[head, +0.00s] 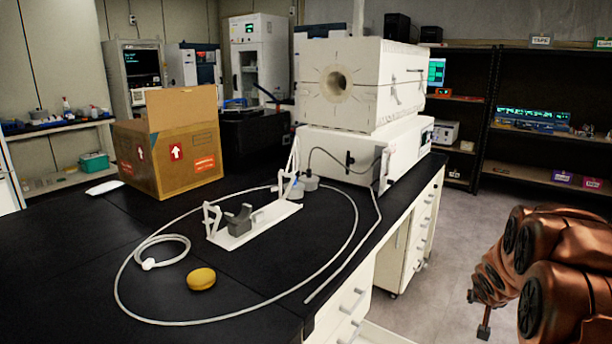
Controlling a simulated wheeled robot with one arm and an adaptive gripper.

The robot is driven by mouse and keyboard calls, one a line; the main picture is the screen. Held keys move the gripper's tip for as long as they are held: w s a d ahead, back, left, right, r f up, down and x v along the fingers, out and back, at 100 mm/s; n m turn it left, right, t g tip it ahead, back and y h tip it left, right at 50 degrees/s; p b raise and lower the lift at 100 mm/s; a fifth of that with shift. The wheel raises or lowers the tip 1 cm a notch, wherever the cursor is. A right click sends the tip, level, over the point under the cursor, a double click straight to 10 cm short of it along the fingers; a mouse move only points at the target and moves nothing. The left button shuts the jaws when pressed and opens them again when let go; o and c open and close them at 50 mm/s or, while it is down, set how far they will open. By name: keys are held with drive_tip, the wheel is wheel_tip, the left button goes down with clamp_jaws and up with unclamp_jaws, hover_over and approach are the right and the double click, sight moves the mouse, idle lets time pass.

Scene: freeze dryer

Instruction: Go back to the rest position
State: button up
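My copper-coloured arm is folded at the right edge, over the floor and clear of the bench. A small dark part hangs below its far end, low in the picture. I cannot make out gripper fingers there, or whether my gripper is open, shut or holding anything. The black bench top (90,255) lies to the left of my arm, with a gap of floor between them.
A white tube furnace (365,85), a cardboard box (185,165), a white stand (250,228), a looped white tube (352,240) and a yellow round object (201,278) are on the bench. Shelves (545,135) stand behind. The grey floor (445,255) between is clear.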

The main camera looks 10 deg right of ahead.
drive_tip(key=s+a+r+n+g+y+p, duration=0.1)
drive_tip(key=s+a+r+p, duration=0.3)
drive_tip(key=s+a, duration=0.7)
drive_tip(key=s+a+r+n+g+y+p, duration=0.2)
drive_tip(key=s+a+r+n+g+p, duration=0.1)
drive_tip(key=s+a+r, duration=0.6)
drive_tip(key=s+a+r+n+g+y+p, duration=0.2)
drive_tip(key=s+a+r+g+p, duration=0.2)
drive_tip(key=s+a, duration=0.9)
drive_tip(key=s+r+p, duration=0.3)
drive_tip(key=shift+s+n, duration=0.3)
drive_tip(key=shift+n, duration=0.1)
drive_tip(key=shift+c, duration=0.4)
